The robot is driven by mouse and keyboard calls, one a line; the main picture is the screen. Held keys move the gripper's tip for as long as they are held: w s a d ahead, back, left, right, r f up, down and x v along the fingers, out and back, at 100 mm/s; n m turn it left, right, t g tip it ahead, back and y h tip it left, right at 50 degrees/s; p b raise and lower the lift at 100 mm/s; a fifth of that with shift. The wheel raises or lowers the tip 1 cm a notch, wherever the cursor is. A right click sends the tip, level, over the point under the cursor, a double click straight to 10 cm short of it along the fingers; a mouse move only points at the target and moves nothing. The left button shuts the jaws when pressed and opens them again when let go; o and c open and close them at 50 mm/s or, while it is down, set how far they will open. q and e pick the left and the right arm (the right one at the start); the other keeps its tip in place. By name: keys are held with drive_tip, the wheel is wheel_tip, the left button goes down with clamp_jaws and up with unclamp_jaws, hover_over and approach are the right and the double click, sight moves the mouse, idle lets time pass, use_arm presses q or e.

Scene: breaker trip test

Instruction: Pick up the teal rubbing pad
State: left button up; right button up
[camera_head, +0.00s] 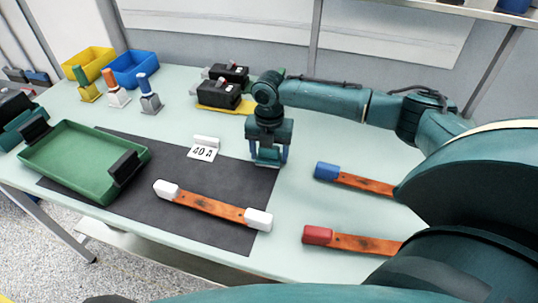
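My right gripper (268,155) points down at the right edge of the dark mat, with its two fingers apart. A small teal block (268,158) shows between the fingers, low at the table. It looks like the teal rubbing pad, partly hidden by the gripper. I cannot tell whether the fingers touch it. At the far left picture edge, dark teal and black parts (14,118) next to the green tray look like my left gripper. They are cut off, and I cannot tell their opening.
The green tray (62,180) with black end pieces lies on the dark mat (215,228). A white-ended wooden strip (210,205) lies on it, near a "40 A" card (202,152). Blue-ended (328,171) and red-ended (317,234) strips lie right. Black breakers (219,93) and bins (135,68) stand behind.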

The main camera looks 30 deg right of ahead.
drive_tip(key=c, duration=0.6)
drive_tip(key=shift+r, duration=0.15)
wheel_tip(320, 180, up, 10)
drive_tip(key=shift+f, duration=0.1)
drive_tip(key=o, duration=0.4)
drive_tip(key=shift+c, duration=1.4)
